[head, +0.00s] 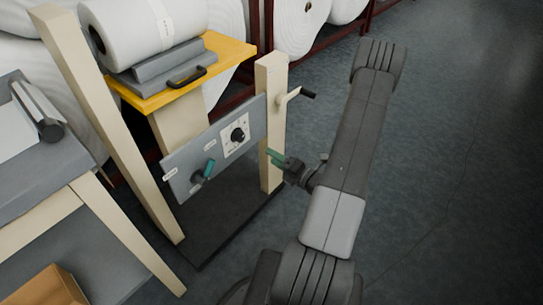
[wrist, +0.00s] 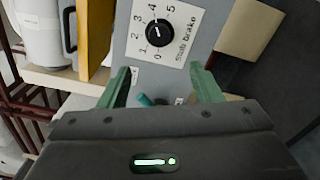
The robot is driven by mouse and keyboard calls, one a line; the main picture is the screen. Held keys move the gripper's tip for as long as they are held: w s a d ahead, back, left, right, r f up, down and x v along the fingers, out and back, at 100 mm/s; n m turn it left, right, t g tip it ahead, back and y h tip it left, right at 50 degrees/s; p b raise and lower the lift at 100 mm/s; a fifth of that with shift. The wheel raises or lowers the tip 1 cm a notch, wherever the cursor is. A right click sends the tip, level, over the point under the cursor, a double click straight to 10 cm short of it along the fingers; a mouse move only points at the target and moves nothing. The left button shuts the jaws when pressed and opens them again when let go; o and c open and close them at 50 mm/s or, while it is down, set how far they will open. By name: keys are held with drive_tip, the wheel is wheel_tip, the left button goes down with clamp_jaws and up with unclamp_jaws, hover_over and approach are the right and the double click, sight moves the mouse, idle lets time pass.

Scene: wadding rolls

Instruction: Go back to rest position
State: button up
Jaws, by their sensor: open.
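My gripper (head: 278,159) is in front of the grey control panel (head: 181,165), to the right of its face in the head view. In the wrist view its two green fingers (wrist: 162,86) stand wide apart with nothing between them. Beyond them is the black dial knob (wrist: 159,33) on a white plate marked "Stub brake" with numbers 0 to 5. The knob also shows in the head view (head: 237,134). I cannot tell its exact setting. The fingers are apart from the knob. A teal-handled switch (head: 208,168) sits lower left on the panel, partly hidden in the wrist view (wrist: 145,100).
A cream post with a black-handled crank (head: 307,94) stands right of the panel. A yellow shelf (head: 233,50) above bears a white roll (head: 150,25). A grey table (head: 40,165) is at left, a cardboard box (head: 45,288) below. The floor at right is clear.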

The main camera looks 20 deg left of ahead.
sight(242, 138)
drive_tip(key=b+x, duration=0.1)
drive_tip(key=x, duration=1.3)
drive_tip(key=shift+d, duration=0.15)
drive_tip(key=shift+a, duration=0.25)
drive_tip(key=shift+f+n+b, duration=0.1)
drive_tip(key=shift+n+b, duration=0.4)
drive_tip(key=n+b, duration=0.2)
drive_tip(key=n, duration=0.1)
drive_tip(key=shift+d+n, duration=0.15)
drive_tip(key=shift+n, duration=0.15)
drive_tip(key=n+b, duration=0.3)
drive_tip(key=n, duration=0.2)
drive_tip(key=n+b, duration=0.3)
drive_tip(key=n, duration=0.2)
drive_tip(key=shift+n, duration=0.3)
drive_tip(key=shift+n+b, duration=0.55)
drive_tip(key=shift+n, duration=0.95)
